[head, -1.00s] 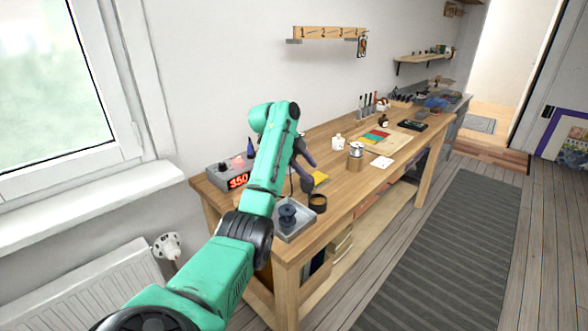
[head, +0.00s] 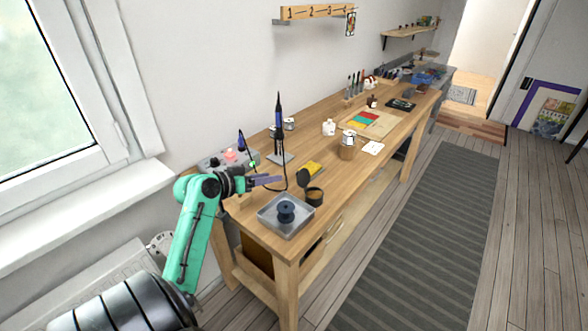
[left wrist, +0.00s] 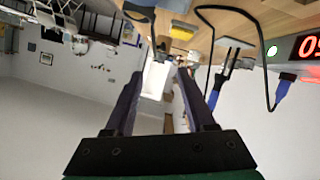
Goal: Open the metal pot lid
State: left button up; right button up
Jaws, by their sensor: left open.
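A small dark round pot (head: 313,197) stands near the front edge of the bench, with a dark round lid-like disc (head: 303,178) tilted up behind it. A silvery metal tin (head: 348,136) stands farther along, on or in a wooden holder; I cannot tell which of these is the metal pot. My left gripper (head: 268,181) is open and empty above the near end of the bench, left of the dark pot and apart from it. In the left wrist view its two fingers (left wrist: 159,76) are spread with nothing between them. My right gripper is not in view.
A grey tray with a dark blue spool (head: 286,211) lies in front of the dark pot. A yellow sponge (head: 311,169), soldering iron stand (head: 279,157) and looped black cable are close to the gripper. A control box (head: 229,158) sits behind it. The floor mat (head: 420,240) is clear.

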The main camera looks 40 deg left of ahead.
aim_at(298, 172)
pick_arm(q)
jog(key=p+x, duration=0.1)
jog(key=x, duration=1)
jog(key=shift+w+f+p, duration=0.1)
jog(key=shift+w+p, duration=0.15)
jog(key=shift+p, duration=0.05)
jog(key=shift+w, duration=0.1)
jog(key=shift+f, duration=0.1)
jog(key=c, duration=0.9)
grip_shut()
